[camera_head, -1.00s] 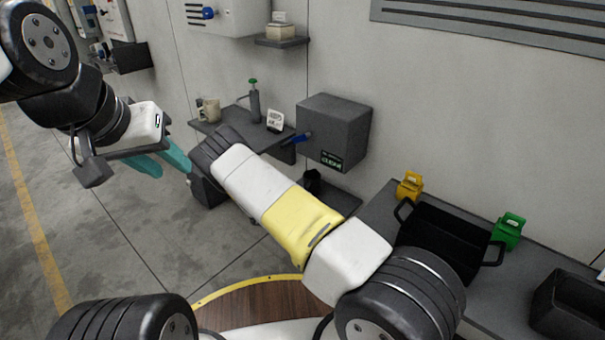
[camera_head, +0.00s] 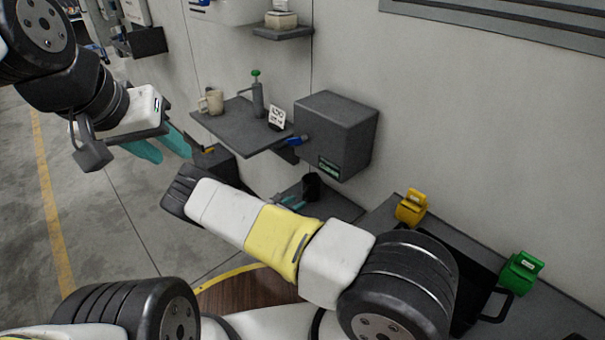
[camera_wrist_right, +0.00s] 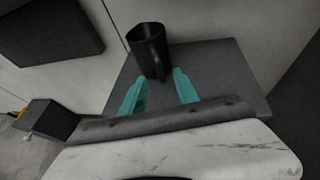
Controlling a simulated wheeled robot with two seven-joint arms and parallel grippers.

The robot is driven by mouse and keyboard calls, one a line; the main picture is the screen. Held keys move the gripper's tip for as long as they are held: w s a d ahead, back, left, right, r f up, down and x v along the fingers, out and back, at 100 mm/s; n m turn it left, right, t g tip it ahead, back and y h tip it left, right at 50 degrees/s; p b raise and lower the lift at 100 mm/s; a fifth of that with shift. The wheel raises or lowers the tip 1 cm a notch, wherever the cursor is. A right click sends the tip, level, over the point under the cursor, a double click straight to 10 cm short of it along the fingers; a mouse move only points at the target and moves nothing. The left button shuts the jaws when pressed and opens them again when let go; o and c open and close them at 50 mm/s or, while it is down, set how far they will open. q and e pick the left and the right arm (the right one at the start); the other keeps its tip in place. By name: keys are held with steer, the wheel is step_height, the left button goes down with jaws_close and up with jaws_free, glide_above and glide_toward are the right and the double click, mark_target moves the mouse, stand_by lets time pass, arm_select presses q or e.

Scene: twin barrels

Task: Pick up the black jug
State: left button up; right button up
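The black jug (camera_head: 312,186) stands upright on a low grey shelf (camera_head: 335,205) against the wall. In the right wrist view the jug (camera_wrist_right: 146,42) is just ahead of the fingers, its handle facing them. My right gripper (camera_head: 291,202) is close in front of the jug, partly hidden behind my right arm. Its teal fingers (camera_wrist_right: 160,76) are apart with nothing between them, and the handle's lower end is near the gap; I cannot tell whether they touch. My left gripper (camera_head: 166,146) hangs in the air at the left, its teal fingers apart and empty.
A higher shelf (camera_head: 232,128) holds a beige mug (camera_head: 212,102), a grey bottle (camera_head: 257,97) and a small sign (camera_head: 277,118). A grey wall box (camera_head: 335,125) juts out above the jug. Yellow (camera_head: 411,206) and green (camera_head: 520,272) boxes stand on the right-hand counter.

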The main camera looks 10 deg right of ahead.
mark_target(303, 199)
steer(key=x, duration=0.6)
steer(key=shift+r, duration=0.1)
jaws_close()
stand_by(1.2)
